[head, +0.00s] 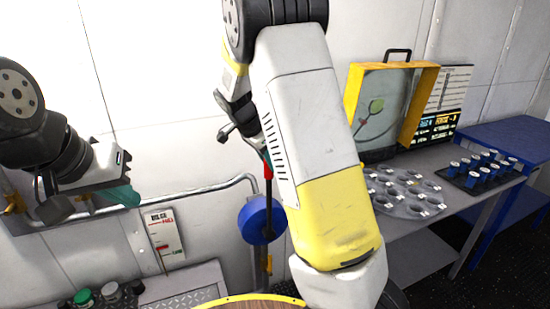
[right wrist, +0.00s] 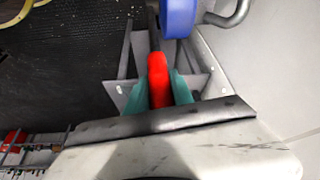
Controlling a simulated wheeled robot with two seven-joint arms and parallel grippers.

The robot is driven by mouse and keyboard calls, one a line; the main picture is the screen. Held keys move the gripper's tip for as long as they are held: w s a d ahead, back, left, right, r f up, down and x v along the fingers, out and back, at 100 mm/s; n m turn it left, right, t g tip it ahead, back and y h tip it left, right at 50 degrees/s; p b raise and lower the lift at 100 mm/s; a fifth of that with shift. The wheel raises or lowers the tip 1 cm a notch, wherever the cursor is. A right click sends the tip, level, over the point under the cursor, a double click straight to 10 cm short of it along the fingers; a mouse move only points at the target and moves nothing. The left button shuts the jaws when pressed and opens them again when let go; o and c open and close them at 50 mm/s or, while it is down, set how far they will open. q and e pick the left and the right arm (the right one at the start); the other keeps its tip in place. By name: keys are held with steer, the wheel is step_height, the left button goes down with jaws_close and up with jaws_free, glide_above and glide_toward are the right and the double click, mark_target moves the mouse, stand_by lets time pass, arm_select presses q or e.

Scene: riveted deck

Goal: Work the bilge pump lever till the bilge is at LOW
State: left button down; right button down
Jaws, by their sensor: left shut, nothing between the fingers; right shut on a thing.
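The pump lever's red grip (right wrist: 158,72) stands between the teal fingers of my right gripper (right wrist: 160,92), which is shut on it in the right wrist view. In the head view the red and black lever (head: 268,182) runs down to the blue pump body (head: 262,220); my right arm hides part of the pump. The bilge gauge (head: 163,236) is on the wall to the left, with a red mark near its lower end, just above the bottom label. My left gripper (head: 124,197) is shut and empty, up and left of the gauge.
A grey pipe (head: 200,190) runs along the wall to the pump. At right, a bench holds a yellow open case (head: 352,95), a grey tray with round wells (head: 402,192) and a rack of blue-capped vials (head: 482,172). A green knob (head: 83,297) is at lower left.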

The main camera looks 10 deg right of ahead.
steer(key=s+a+f+h, duration=0.1)
steer(key=a+h, duration=0.3)
steer(key=a, duration=0.8)
steer(key=shift+s+f+t, duration=0.3)
steer(key=shift+s+f, duration=0.05)
steer(key=shift+f, duration=0.35)
steer(key=c, duration=1.1)
jaws_free()
steer(key=shift+d, duration=0.1)
steer(key=shift+r, duration=0.1)
steer(key=v, duration=0.7)
steer(key=shift+s+a+r, duration=0.1)
steer(key=shift+a, duration=0.25)
